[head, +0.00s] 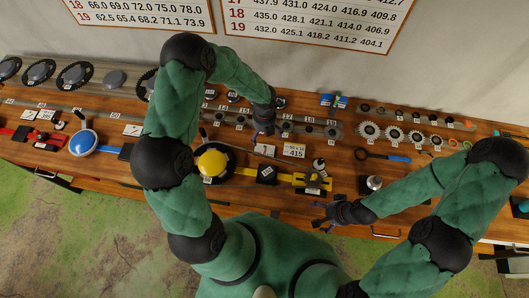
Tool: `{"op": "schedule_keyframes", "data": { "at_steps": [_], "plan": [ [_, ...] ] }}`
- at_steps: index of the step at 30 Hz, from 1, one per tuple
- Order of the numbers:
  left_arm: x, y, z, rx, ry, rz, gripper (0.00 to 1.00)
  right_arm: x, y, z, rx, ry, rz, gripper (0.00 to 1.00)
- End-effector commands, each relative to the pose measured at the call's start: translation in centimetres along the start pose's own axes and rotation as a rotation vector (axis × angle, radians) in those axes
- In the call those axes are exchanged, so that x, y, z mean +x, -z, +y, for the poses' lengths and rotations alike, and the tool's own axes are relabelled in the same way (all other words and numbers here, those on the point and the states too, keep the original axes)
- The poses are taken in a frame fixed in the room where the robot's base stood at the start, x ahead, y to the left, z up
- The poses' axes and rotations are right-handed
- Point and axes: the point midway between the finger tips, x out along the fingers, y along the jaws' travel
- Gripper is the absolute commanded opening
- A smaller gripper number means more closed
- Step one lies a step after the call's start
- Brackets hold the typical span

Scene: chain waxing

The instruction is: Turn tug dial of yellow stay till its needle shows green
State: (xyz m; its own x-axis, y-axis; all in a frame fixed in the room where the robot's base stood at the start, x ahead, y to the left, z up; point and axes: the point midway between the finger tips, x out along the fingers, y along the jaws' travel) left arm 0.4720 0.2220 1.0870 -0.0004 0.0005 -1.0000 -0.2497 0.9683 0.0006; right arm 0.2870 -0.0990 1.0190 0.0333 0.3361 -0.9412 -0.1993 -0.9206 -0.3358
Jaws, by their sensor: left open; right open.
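The yellow stay (284,177) lies along the front of the bench, right of a yellow dome (212,162) on a black disc. A black block (267,174) with a small label sits on it. Near its right end is a small black and white round part (319,165), perhaps the tug dial; needle and colours are too small to read. My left gripper (264,131) is open above the bench, behind the stay, with nothing seen in it. My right gripper (320,218) is open at the bench's front edge, in front of the stay's right end, apart from it.
A white card (294,151) reading 415 stands behind the stay. A blue dome (83,142) and a red stay (40,137) lie left. Several sprockets (369,131) line the back right. A silver knob-like part (374,183) stands near my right forearm.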

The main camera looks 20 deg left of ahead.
Motion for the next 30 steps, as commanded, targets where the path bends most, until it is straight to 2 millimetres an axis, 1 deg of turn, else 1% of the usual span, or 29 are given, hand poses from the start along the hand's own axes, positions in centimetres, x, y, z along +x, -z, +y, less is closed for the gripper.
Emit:
{"op": "schedule_keyframes", "data": {
  "at_steps": [1,6,12,30],
  "plan": [
    [1.2,0.0,0.0,0.0,0.0,0.0,1.0,1.0,0.0,0.4,0.0,0.0,0.0,0.93],
    [3.3,0.0,0.0,-0.001,0.0,0.001,1.0,2.8,0.1,1.0,0.0,0.0,0.0,0.93],
    [4.9,0.0,0.0,-0.001,0.0,0.001,1.0,4.1,0.2,1.4,0.0,0.0,0.0,0.93],
    [5.0,0.0,0.0,-0.001,0.001,0.0,1.0,4.1,0.2,1.5,0.0,0.0,0.0,0.93]
  ]
}}
